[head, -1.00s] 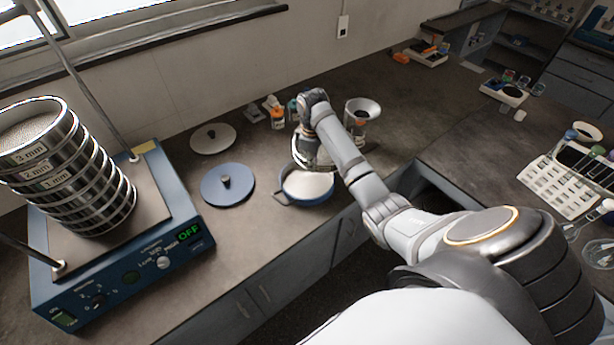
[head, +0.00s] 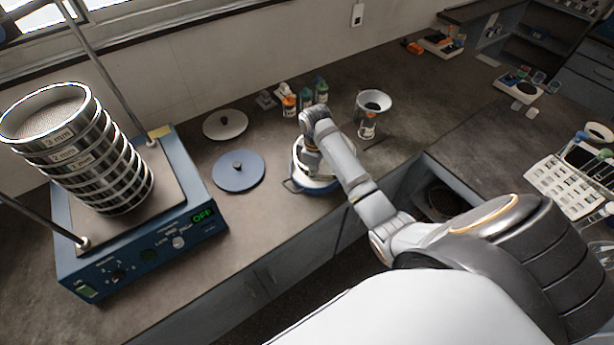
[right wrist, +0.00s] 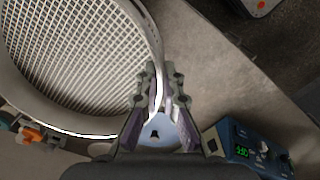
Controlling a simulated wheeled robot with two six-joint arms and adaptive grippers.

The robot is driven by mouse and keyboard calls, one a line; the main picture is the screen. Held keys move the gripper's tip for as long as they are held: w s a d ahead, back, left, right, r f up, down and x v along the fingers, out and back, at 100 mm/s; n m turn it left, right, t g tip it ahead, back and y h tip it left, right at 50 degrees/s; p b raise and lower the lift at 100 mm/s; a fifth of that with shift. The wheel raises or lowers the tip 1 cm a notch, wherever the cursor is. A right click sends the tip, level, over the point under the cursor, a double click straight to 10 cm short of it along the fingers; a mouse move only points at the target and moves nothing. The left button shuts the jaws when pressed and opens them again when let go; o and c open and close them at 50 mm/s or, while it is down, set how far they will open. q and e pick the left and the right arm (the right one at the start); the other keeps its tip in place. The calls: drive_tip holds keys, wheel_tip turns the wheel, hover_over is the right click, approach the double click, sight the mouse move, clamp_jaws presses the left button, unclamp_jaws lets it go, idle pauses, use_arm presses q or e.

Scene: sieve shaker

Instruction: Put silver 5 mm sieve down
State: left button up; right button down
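The silver sieve with a coarse square mesh (right wrist: 80,55) fills the upper left of the right wrist view. Its size label does not show. My right gripper (right wrist: 161,80) is shut on its rim, which passes between the two fingers. In the head view my right gripper (head: 312,160) is over the blue pan (head: 322,190), and the held sieve covers most of the pan. I cannot tell whether sieve and pan touch. A stack of silver sieves (head: 100,170), with 3 mm, 2 mm and 1 mm labels, stands on the blue shaker (head: 140,262). My left gripper is not in view.
A blue lid (head: 238,172) and a white lid (head: 225,124) lie between shaker and pan. Small bottles (head: 305,98) stand behind the pan, and a funnel-topped jar (head: 372,108) stands to its right. Bare counter lies in front of the blue lid.

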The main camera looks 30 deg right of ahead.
drive_tip(key=w+f, duration=0.2)
drive_tip(key=f, duration=0.1)
drive_tip(key=w+f, duration=0.2)
drive_tip(key=shift+a+f, duration=0.15)
drive_tip(key=shift+a, duration=0.1)
drive_tip(key=shift+f, duration=1.55)
drive_tip(key=c, duration=1.5)
unclamp_jaws()
drive_tip(key=shift+s+f, duration=0.1)
wheel_tip(320, 180, up, 12)
drive_tip(key=shift+r+b, duration=0.15)
drive_tip(key=shift+b, duration=0.35)
drive_tip(key=shift+s, duration=0.1)
